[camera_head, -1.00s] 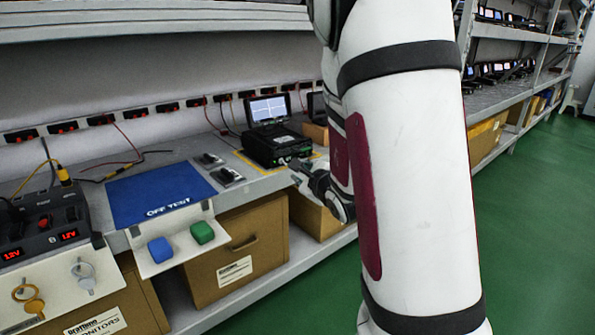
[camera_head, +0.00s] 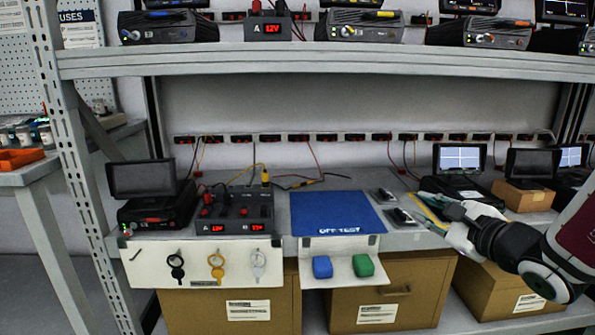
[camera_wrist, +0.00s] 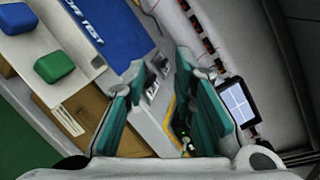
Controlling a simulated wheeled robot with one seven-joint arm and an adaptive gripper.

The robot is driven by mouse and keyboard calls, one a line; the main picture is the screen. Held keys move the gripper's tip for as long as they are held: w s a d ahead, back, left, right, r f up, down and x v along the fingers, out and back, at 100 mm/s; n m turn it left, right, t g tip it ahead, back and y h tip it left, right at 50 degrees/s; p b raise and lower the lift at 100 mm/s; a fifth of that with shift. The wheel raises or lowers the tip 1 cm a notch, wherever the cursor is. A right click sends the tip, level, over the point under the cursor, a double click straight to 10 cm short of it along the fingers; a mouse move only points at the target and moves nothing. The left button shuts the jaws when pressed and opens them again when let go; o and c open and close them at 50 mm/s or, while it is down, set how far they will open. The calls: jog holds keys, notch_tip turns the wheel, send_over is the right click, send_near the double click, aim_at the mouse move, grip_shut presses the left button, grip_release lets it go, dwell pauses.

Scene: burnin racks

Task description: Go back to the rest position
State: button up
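My gripper (camera_head: 428,205) is over the bench at the right of the head view, in front of the monitor unit with a lit screen (camera_head: 460,158). In the wrist view the gripper's two teal fingers (camera_wrist: 160,72) are spread apart with nothing between them. The lit screen also shows in the wrist view (camera_wrist: 240,104), right of the fingers. My arm enters the head view from the right edge.
A blue OFF TEST mat (camera_head: 336,212) lies left of the gripper, with a blue block (camera_head: 322,267) and a green block (camera_head: 362,265) on the ledge below. A power supply (camera_head: 235,212) and hanging keys (camera_head: 217,267) are further left. An upper shelf (camera_head: 250,62) runs above.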

jog(key=s+a+r+n+g+y, duration=0.2)
jog(key=s+a+n+g+y, duration=0.15)
jog(key=a, duration=0.35)
jog(key=s+a+r+n+g+y, duration=0.25)
jog(key=s+a+n+y, duration=0.2)
jog(key=a, duration=0.25)
jog(key=s+a+n+g, duration=0.5)
jog(key=s+a+n, duration=0.2)
jog(key=s, duration=0.5)
jog(key=s+d+f+n+g+h, duration=0.2)
jog(key=s+f+n+g+h, duration=0.2)
jog(key=s, duration=0.7)
jog(key=s+d+f+n+h+p, duration=0.1)
jog(key=s+d+f+n+h, duration=0.2)
jog(key=s+d+h, duration=0.55)
notch_tip(320, 180, up, 40)
jog(key=w+d+t+p, duration=0.1)
jog(key=d+t+p, duration=0.1)
jog(key=p, duration=3.6)
jog(key=shift+w+d+n+t+y, duration=0.3)
jog(key=shift+d+t+y, duration=0.05)
jog(key=shift+t, duration=0.45)
